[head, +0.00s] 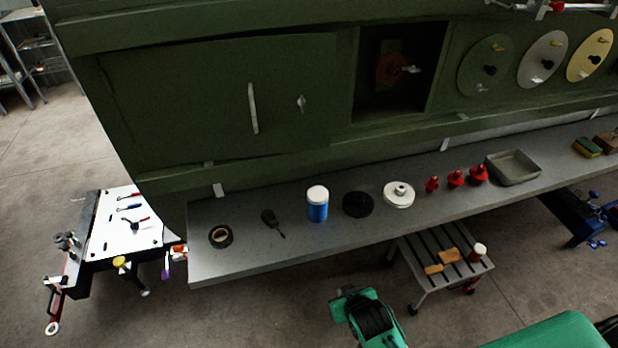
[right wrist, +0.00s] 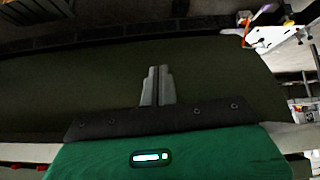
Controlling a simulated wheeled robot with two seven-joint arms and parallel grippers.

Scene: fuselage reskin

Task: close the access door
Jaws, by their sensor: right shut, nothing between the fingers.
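The access door (head: 200,105) is the wide dark green panel at the left of the fuselage in the head view. It carries a pale upright handle (head: 253,108) and a small latch (head: 300,103). Dark lines run along its upper and lower edges; I cannot tell whether it sits fully flush. My right gripper (head: 347,293) is low in the head view, below the bench and apart from the door. In the right wrist view its fingers (right wrist: 157,84) are together and empty, before a dark green surface. My left gripper is not in view.
A grey bench (head: 290,240) runs below the fuselage, carrying tape, a blue bottle, discs, red parts and a tray (head: 513,167). Right of the door is an open recess (head: 375,100) with a red part. A white-topped cart (head: 115,235) stands left; a slatted stool (head: 420,250) stands below the bench.

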